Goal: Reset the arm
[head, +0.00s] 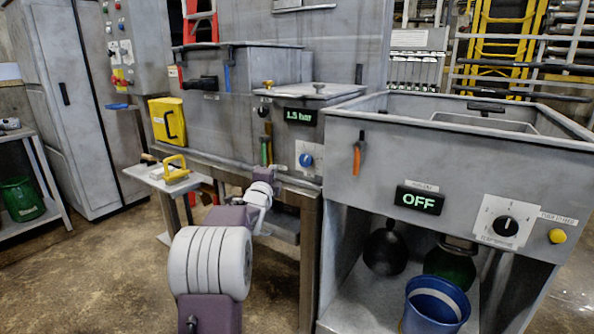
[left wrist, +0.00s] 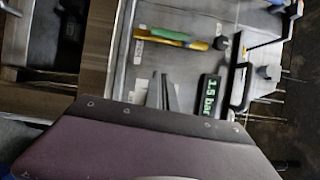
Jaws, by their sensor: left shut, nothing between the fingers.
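My left arm (head: 207,262), purple with pale grey ringed joints, reaches up from the bottom of the head view towards the grey machine front. My left gripper (head: 265,171) is at its far end, in front of the panel below the green-handled valve (head: 265,150). In the left wrist view, the dark fingers of my left gripper (left wrist: 163,92) are together with nothing between them. They point at the panel beside the display reading 1.5 bar (head: 299,117); whether they touch it is unclear. My right gripper is in neither view.
A blue knob (head: 306,160) is right of my gripper. A grey sink unit (head: 440,150) with an OFF display (head: 419,200) and a blue bucket (head: 435,305) below stands right. A small table (head: 150,180) with a yellow-handled tool (head: 175,170) stands left. Floor (head: 90,270) is free at left.

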